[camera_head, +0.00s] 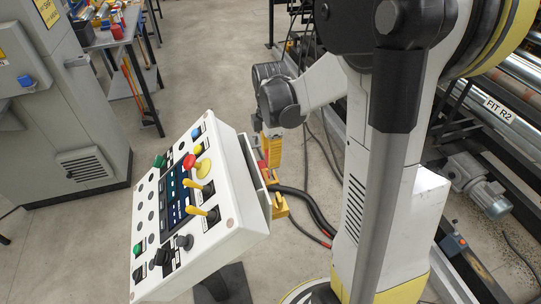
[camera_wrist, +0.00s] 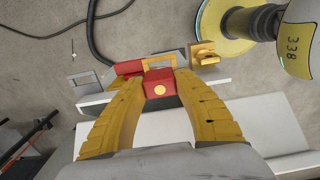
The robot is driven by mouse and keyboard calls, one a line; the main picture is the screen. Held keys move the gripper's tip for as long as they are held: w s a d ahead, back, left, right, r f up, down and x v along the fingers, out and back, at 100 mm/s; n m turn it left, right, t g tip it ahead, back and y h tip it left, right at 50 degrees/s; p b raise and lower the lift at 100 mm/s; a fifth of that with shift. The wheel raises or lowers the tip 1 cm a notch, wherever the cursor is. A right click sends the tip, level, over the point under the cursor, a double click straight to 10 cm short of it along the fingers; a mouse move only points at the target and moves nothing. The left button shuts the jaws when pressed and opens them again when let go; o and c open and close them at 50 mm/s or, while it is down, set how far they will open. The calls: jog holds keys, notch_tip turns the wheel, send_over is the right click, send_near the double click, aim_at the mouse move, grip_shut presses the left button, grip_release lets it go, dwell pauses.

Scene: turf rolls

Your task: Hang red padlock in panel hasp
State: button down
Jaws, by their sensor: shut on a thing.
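My gripper (camera_wrist: 159,80) is shut on the red padlock (camera_wrist: 160,90), which shows as a red block with a round brass-coloured spot between the yellow fingertips in the wrist view. A yellow block with a hole (camera_wrist: 205,54) sits to the right. In the head view my gripper (camera_head: 271,148) points down behind the right side of the white control panel (camera_head: 225,227). I cannot clearly identify the hasp.
The panel face carries buttons, yellow levers and a red mushroom button (camera_head: 189,161). Black cables (camera_head: 305,203) run behind it. A grey cabinet (camera_head: 60,100) and a workbench (camera_head: 108,38) stand at the left. Machinery with rollers and a motor (camera_head: 475,184) is at the right. Open floor lies between.

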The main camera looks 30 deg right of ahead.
jog(key=shift+f+b, duration=2.05)
jog(key=shift+f, duration=0.55)
jog(key=c, duration=0.9)
grip_release()
jog(key=shift+c, duration=0.2)
jog(key=shift+r, duration=0.1)
notch_tip(320, 180, up, 12)
